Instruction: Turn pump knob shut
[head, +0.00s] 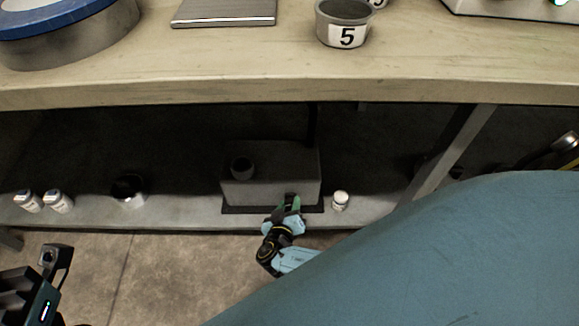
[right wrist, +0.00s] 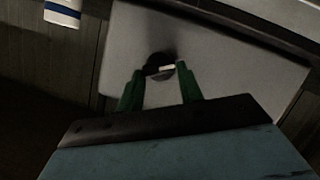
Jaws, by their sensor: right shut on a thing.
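The pump is a grey box (head: 270,180) on the low shelf under the bench, with a dark round port on its top left. Its knob (right wrist: 160,66), dark and round with a white mark, is on the front face in the right wrist view. My right gripper (head: 291,203) reaches the front of the box; its green fingers also show in the right wrist view (right wrist: 160,82), one on each side of the knob, shut on it. In the head view the fingers mostly hide the knob. Part of my left arm's end (head: 45,275) shows at the lower left; its fingertips are not clear.
On the low shelf (head: 90,214) stand a small white-capped jar (head: 340,200) right of the pump, a dark cup (head: 129,191) and two white bottles (head: 43,201) at left. The bench top (head: 230,65) overhangs the pump. A slanted leg (head: 452,150) stands at right.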

